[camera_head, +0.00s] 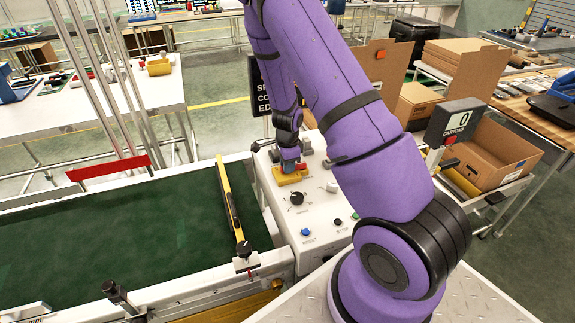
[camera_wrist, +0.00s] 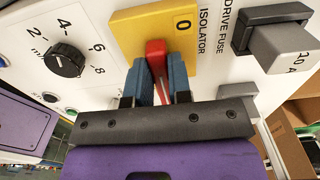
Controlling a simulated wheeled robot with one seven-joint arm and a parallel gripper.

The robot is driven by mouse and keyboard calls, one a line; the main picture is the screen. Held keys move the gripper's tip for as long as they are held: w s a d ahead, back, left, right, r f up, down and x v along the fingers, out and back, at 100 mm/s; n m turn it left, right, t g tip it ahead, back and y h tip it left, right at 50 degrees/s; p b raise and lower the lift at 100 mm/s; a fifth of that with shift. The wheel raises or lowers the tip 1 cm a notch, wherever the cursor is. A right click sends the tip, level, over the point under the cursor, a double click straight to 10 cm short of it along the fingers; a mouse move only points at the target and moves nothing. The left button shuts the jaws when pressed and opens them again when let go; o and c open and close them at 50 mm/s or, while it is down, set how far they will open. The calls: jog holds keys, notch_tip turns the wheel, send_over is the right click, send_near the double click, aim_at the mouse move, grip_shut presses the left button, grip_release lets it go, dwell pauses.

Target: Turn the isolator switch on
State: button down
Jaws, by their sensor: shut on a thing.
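The isolator switch is a yellow plate (camera_wrist: 180,25) with a red handle (camera_wrist: 156,52), on a white control panel (camera_head: 315,233). In the wrist view the plate bears a "0" and stands beside the word ISOLATOR. My gripper (camera_wrist: 161,82) has its blue fingers closed on either side of the red handle. In the head view the yellow plate (camera_head: 290,178) sits near the panel's far left part, with my gripper (camera_head: 291,165) over it. The fingers hide part of the handle, and whether it is turned is hard to tell.
A black dial (camera_wrist: 64,59) lies left of the isolator, and a grey drive fuse (camera_wrist: 275,40) lies right of it. A blue reset button (camera_head: 306,232) and other buttons are on the panel. A green conveyor (camera_head: 120,240) runs left of the panel. Cardboard boxes (camera_head: 487,160) stand at right.

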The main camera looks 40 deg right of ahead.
dwell(0.4)
jog(key=c, duration=1)
grip_release()
jog(key=shift+c, duration=0.2)
notch_tip(320, 180, up, 11)
jog(key=shift+f, duration=0.1)
